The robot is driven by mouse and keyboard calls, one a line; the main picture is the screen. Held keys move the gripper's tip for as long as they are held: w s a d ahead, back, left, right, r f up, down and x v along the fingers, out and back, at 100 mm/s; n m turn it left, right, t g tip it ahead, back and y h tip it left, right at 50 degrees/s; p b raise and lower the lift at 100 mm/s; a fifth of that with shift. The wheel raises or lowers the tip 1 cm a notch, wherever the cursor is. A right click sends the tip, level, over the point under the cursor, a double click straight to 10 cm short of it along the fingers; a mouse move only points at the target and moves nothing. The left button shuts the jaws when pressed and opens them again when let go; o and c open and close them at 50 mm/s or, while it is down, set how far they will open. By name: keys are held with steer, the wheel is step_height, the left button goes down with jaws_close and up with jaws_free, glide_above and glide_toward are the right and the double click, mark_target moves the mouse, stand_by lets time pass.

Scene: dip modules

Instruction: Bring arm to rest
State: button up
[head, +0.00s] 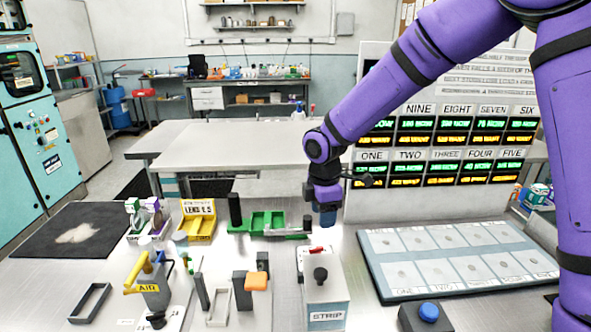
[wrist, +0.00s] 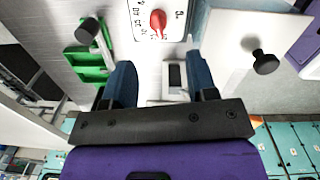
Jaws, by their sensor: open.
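My purple arm reaches in from the upper right of the head view and bends down at the elbow. My gripper (head: 327,217) points down above the metal bench, behind the white box marked STRIP (head: 325,290). In the wrist view my gripper (wrist: 160,75) has its two blue fingers apart with nothing between them. A white dial plate with a red knob (wrist: 158,22) shows beyond the fingers. A green holder (wrist: 90,65) is to their left, and the white box with a black knob (wrist: 228,40) is to their right.
The green holder (head: 262,222) stands left of my gripper, with a yellow tray (head: 198,228) further left. A numbered board (head: 440,262) lies at right, before a display panel (head: 445,140). A blue button (head: 429,312) is at the front. A black mat (head: 40,225) lies at left.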

steer(key=s+d+r+m+t+h, duration=0.1)
steer(key=s+d+r+m, duration=0.45)
steer(key=r, duration=0.25)
steer(key=s+d+r+m+t, duration=0.1)
steer(key=s+d+r+m, duration=0.35)
steer(key=d+r, duration=0.3)
steer(key=s+d+r+m+t, duration=0.1)
steer(key=s+d+r+m, duration=0.1)
steer(key=s, duration=0.4)
steer(key=s+d+r+m+t, duration=0.1)
steer(key=s+d+r+m, duration=0.1)
steer(key=s, duration=0.4)
steer(key=s+d+r+m+t+y, duration=0.1)
steer(key=s+d+r+m, duration=0.1)
steer(key=s+m, duration=0.4)
steer(key=shift+s+d, duration=0.3)
steer(key=shift+d, duration=0.4)
steer(key=shift+r, duration=0.1)
